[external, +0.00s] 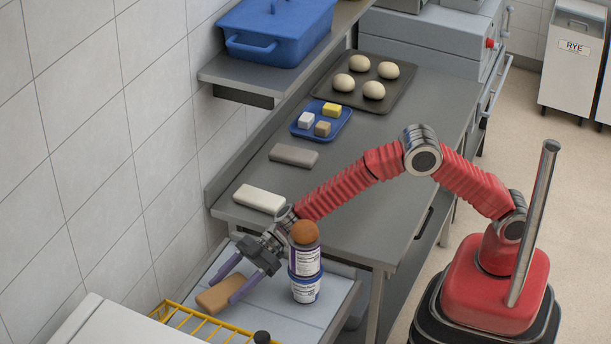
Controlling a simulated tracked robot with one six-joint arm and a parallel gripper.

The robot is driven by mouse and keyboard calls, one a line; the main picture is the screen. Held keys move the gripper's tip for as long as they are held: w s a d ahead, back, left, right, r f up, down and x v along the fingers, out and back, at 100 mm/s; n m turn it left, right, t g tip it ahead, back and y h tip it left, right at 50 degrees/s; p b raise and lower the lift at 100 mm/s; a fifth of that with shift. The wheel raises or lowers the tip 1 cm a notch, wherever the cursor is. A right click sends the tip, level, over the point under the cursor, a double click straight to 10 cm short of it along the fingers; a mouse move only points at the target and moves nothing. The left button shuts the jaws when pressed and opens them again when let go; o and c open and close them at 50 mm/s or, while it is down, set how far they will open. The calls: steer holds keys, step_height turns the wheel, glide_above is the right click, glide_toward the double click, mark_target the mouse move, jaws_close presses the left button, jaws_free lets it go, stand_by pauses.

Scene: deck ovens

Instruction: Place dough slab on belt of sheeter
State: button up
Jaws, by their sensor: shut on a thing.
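My gripper (223,291) reaches down at the lower left with its two purple fingers shut on a tan dough slab (213,300). The slab lies flat between the fingertips, over the pale grey-blue belt (318,317) of the sheeter. I cannot tell whether the slab touches the belt or is held just above it. Part of the slab is hidden by the near finger.
Two stacked labelled tubs (305,262) with a brown ball on top stand right of my gripper. A yellow wire guard (190,322) is in front. A white slab (260,199) and a grey slab (294,155) lie on the steel bench (350,215).

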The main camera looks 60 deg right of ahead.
mark_target(229, 295)
steer(key=shift+f, duration=1.8)
steer(key=shift+f, duration=0.15)
steer(key=o, duration=1.4)
steer(key=shift+v, duration=3.8)
